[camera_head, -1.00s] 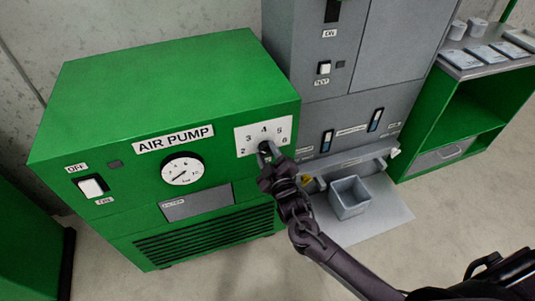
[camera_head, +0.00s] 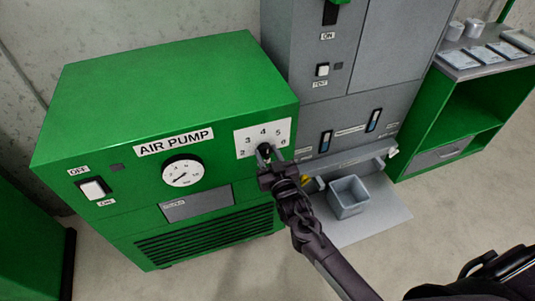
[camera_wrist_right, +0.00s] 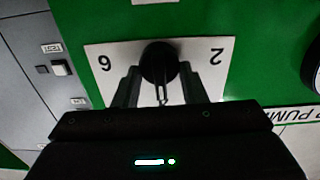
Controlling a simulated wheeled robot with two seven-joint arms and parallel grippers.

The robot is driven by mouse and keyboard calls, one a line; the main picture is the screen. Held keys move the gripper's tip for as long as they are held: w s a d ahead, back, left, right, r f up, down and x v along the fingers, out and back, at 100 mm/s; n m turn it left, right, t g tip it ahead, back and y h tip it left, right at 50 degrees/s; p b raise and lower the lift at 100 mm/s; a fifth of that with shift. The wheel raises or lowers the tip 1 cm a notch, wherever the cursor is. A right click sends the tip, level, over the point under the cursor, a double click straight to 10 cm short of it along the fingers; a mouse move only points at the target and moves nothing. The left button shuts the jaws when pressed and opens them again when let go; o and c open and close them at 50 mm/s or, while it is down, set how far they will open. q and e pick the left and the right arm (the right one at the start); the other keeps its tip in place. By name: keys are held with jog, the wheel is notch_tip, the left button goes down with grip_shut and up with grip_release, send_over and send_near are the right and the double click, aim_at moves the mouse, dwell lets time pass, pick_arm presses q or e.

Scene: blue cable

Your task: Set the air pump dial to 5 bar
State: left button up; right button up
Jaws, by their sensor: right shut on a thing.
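The green air pump (camera_head: 170,85) stands at the left in the head view. Its white dial plate (camera_head: 280,126) carries numbers 2 to 6 around a black knob (camera_head: 264,149). My right gripper (camera_head: 268,158) is at the knob and shut on it. In the right wrist view the black knob (camera_wrist_right: 159,64) sits between the two fingers of my right gripper (camera_wrist_right: 158,92), with 6 and 2 showing on the plate. The knob's exact pointing is hard to tell, as the gripper covers much of it. My left gripper does not show.
A round pressure gauge (camera_head: 182,171) and a white rocker switch (camera_head: 93,188) sit on the pump's front. A grey machine (camera_head: 350,85) stands right of the pump, with a grey bin (camera_head: 348,197) in front. A green shelf (camera_head: 460,115) is at the far right.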

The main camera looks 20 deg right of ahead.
jog(key=m, duration=0.4)
jog(key=shift+d+m+p, duration=0.1)
jog(key=shift+m+p, duration=0.2)
jog(key=shift+p, duration=0.05)
jog(key=shift+d+f+m+p, duration=0.1)
jog(key=shift+m+p, duration=0.25)
jog(key=shift+m, duration=1.85)
jog(key=o, duration=1)
jog(key=s, duration=0.7)
jog(key=shift+s+d, duration=0.1)
jog(key=shift+s, duration=0.3)
jog(key=shift+f, duration=0.1)
